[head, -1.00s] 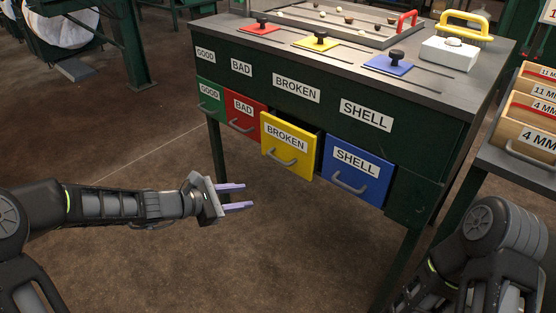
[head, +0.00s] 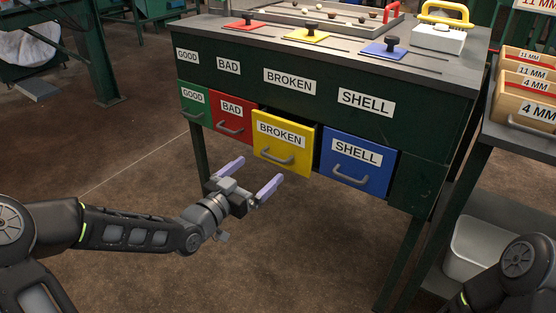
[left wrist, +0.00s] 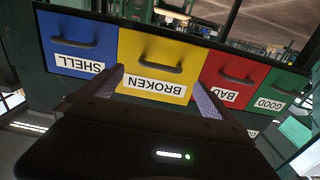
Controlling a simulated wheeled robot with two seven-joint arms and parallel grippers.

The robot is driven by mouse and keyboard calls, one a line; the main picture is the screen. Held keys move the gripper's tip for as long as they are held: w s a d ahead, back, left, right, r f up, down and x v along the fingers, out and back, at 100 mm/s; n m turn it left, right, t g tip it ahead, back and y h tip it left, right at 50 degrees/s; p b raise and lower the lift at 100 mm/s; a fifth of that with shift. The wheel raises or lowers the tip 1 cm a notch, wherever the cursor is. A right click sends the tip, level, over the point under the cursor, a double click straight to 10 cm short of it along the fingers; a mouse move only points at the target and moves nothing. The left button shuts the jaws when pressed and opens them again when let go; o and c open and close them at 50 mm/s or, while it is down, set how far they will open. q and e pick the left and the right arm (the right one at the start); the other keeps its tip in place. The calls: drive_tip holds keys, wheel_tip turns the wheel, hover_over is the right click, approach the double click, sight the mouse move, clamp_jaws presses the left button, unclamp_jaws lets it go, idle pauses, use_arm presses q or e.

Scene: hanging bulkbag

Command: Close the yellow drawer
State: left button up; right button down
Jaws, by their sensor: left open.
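The yellow drawer (head: 282,145), labelled BROKEN and with a grey handle, stands out from the front of the dark green cabinet in the head view. A dark gap shows behind its top edge. My left gripper (head: 250,178) is open and empty, below and in front of the yellow drawer, its purple fingers apart and pointing toward the cabinet. In the left wrist view the yellow drawer (left wrist: 155,65) appears upside down, between and beyond the two fingers (left wrist: 158,88). I cannot tell whether a finger touches it. My right gripper is out of view; only part of that arm shows.
The green drawer (head: 193,104) and red drawer (head: 231,120) are left of the yellow one, the blue drawer (head: 355,164) right. Slides with black knobs and a tray (head: 330,17) lie on the cabinet top. A side table with wooden boxes (head: 526,100) stands right. Floor in front is clear.

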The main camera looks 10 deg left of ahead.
sight(273, 157)
use_arm(q)
drive_tip(key=b+x, duration=0.3)
drive_tip(key=x, duration=0.4)
drive_tip(key=shift+f, duration=0.1)
drive_tip(key=shift+w, duration=0.4)
drive_tip(key=shift+c, duration=0.4)
drive_tip(key=c, duration=1.9)
